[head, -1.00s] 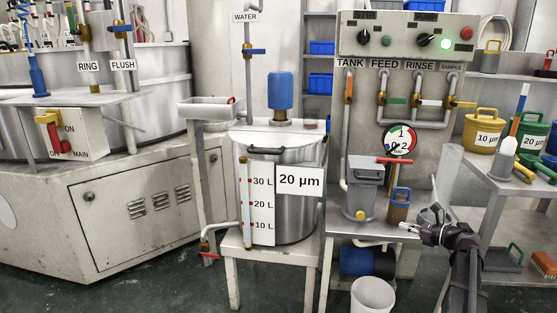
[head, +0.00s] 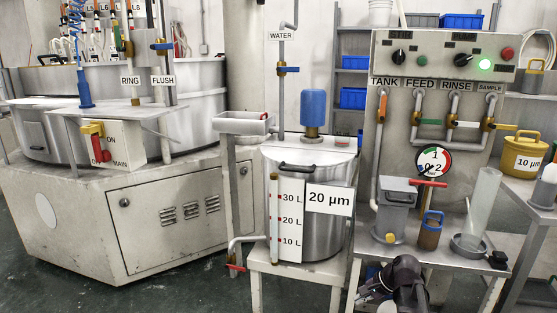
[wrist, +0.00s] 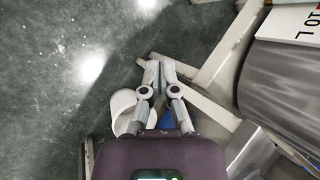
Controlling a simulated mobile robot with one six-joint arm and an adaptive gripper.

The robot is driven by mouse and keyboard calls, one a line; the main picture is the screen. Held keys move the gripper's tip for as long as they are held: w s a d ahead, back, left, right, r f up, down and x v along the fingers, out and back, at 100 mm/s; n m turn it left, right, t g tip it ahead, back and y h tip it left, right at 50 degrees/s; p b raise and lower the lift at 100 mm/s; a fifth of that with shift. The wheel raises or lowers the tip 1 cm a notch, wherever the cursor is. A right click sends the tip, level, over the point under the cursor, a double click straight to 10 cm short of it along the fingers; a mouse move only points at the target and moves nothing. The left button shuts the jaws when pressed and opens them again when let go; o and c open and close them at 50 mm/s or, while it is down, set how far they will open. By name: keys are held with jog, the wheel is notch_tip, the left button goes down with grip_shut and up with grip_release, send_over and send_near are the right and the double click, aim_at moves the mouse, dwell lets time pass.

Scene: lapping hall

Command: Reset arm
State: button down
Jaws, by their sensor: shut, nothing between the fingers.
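My gripper (wrist: 155,72) shows in the wrist view with its two grey fingertips together and nothing between them. It points down over the dark green floor, beside pale stand legs and above a white bucket (wrist: 124,105). In the head view my dark arm is folded low at the bottom edge, in front of the pump bench (head: 455,258); the fingertips cannot be made out there.
The steel 20 µm tank (head: 335,235) stands left of the bench; its side shows at the wrist view's right. On the bench are a grey lidded box (head: 397,208), a blue-handled brown block (head: 430,236) and a clear cylinder (head: 487,200) in a dish. Open floor lies left.

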jog(key=s+a+n+g+h+p, duration=0.25)
jog(key=s+a+n+h, duration=0.45)
jog(key=s+n, duration=0.4)
notch_tip(320, 180, up, 36)
jog(key=p, duration=3.7)
jog(key=shift+w+a+r+y, duration=0.15)
jog(key=shift+a+y, duration=0.2)
jog(key=shift+y, duration=0.05)
